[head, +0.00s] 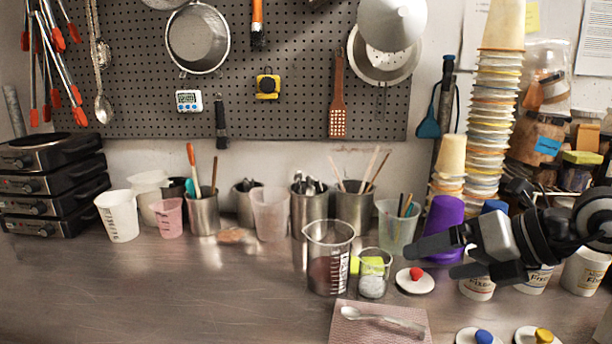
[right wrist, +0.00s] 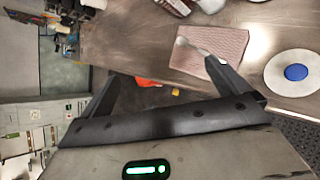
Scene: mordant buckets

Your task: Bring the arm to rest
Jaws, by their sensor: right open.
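My right gripper (head: 430,261) reaches in from the right above the counter, its two dark fingers spread apart with nothing between them. It hangs in front of a purple cup (head: 445,214) and above the white labelled buckets (head: 477,289). The right wrist view also shows its open fingers (right wrist: 165,80). A metal spoon (head: 385,320) lies on a pink cloth (head: 345,333); both also show in the right wrist view. A white lid with a red knob (head: 415,283) lies flat near the fingers. My left gripper is not in view.
A glass beaker (head: 329,245) and a small jar of white grains (head: 372,287) stand left of the gripper. Lids with blue (head: 480,338) and yellow (head: 540,337) knobs lie at the front. Tall stacked cups (head: 490,120) rise behind. The counter's left front (head: 150,290) is clear.

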